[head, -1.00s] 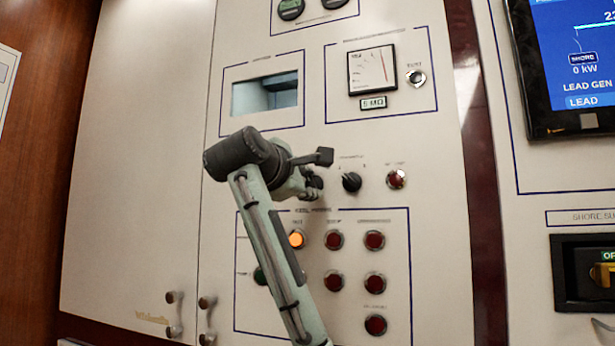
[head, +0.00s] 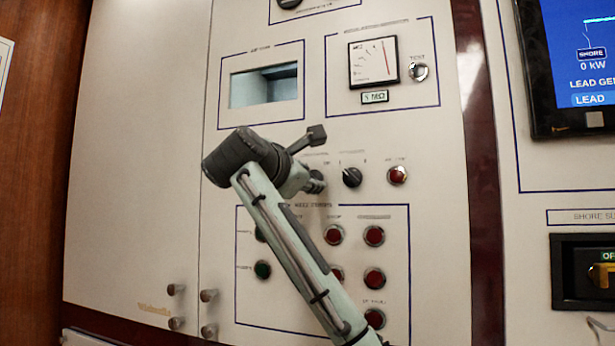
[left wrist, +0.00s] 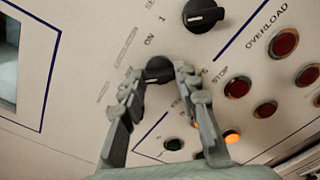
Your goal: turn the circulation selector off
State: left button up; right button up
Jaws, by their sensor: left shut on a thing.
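The selector knob (left wrist: 159,69), black and round, sits on the cream panel beside an "ON" label in the left wrist view. I take it as the circulation selector; its smaller label is too blurred to read. My left gripper (left wrist: 160,80) has one finger on each side of the knob and is shut on it. In the head view the left gripper (head: 309,184) reaches the panel left of another black selector (head: 352,177), and the held knob (head: 318,176) is partly hidden. The held knob's pointer direction cannot be told. My right gripper is not in view.
A red light (head: 397,174) sits right of the free selector. Below are red buttons (head: 374,237) and green ones (head: 262,270), some behind my arm. An orange lamp (left wrist: 231,137) is lit. A meter (head: 373,62) and a recessed window (head: 264,86) are above.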

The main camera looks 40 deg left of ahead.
pick_arm(q)
jog(key=o, duration=1.2)
jog(key=shift+c, duration=0.2)
jog(key=v, duration=1.2)
jog(key=shift+f, duration=0.15)
